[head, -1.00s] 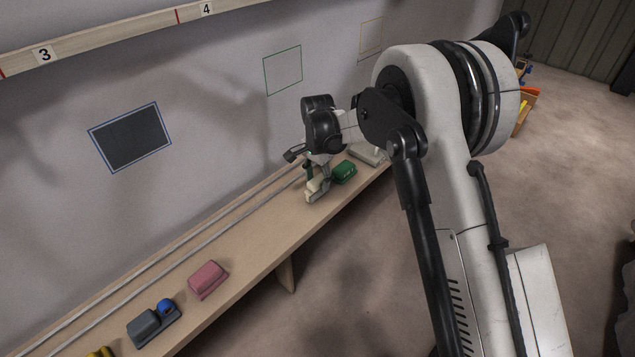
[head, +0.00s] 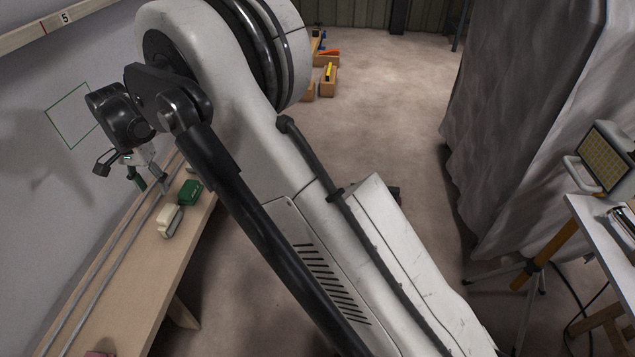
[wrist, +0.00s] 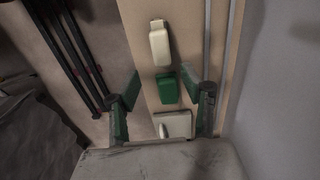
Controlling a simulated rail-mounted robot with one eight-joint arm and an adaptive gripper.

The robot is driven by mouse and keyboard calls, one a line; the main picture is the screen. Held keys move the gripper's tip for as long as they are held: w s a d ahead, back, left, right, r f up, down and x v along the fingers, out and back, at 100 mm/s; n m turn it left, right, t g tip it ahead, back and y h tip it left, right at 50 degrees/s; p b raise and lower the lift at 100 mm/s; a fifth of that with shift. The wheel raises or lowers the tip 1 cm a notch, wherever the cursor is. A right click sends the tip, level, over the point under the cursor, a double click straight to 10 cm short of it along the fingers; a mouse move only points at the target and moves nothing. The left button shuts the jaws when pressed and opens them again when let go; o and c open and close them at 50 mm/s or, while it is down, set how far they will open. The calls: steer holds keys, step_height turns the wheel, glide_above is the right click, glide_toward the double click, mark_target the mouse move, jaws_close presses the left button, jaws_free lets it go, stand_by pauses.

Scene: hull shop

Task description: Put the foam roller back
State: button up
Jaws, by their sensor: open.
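My gripper (head: 150,187) is open and empty above the wall-side bench, with its two green-padded fingers spread. It also shows in the wrist view (wrist: 164,106). A cream block with rounded ends (head: 169,220) lies on the bench and also shows in the wrist view (wrist: 159,43). A green block (head: 189,192) lies beside it and shows between and beyond my fingertips in the wrist view (wrist: 166,89). A pale flat holder with a small white piece on it (wrist: 173,125) lies nearer the wrist camera, between the fingers. I cannot tell for sure which is the foam roller.
The wooden bench (head: 125,290) carries two grey rails (head: 102,262) along the wall. A green outlined square (head: 73,115) marks the wall.

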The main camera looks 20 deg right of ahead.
steer(key=s+d+r+n+t, duration=0.1)
steer(key=s+d+r, duration=0.2)
steer(key=d+r, duration=0.4)
steer(key=s+d+r+t+y, duration=0.1)
steer(key=s+d+r, duration=0.4)
steer(key=d, duration=0.5)
steer(key=s+d+r+n+t, duration=0.1)
steer(key=s+d+r, duration=0.1)
steer(key=d+r, duration=0.55)
steer(key=s+d+f+n+t, duration=0.1)
steer(key=s+d+t, duration=0.1)
steer(key=s+d, duration=0.7)
steer(key=s+d+f+n+t+h, duration=0.1)
steer(key=s+d+f+t, duration=0.1)
steer(key=s+d, duration=0.7)
steer(key=s, duration=0.4)
steer(key=shift+s+f+n, duration=0.15)
steer(key=shift+f+n, duration=0.05)
steer(key=shift+n, duration=0.2)
steer(key=shift+r, duration=0.1)
step_height(320, 180, up, 5)
steer(key=p, duration=0.5)
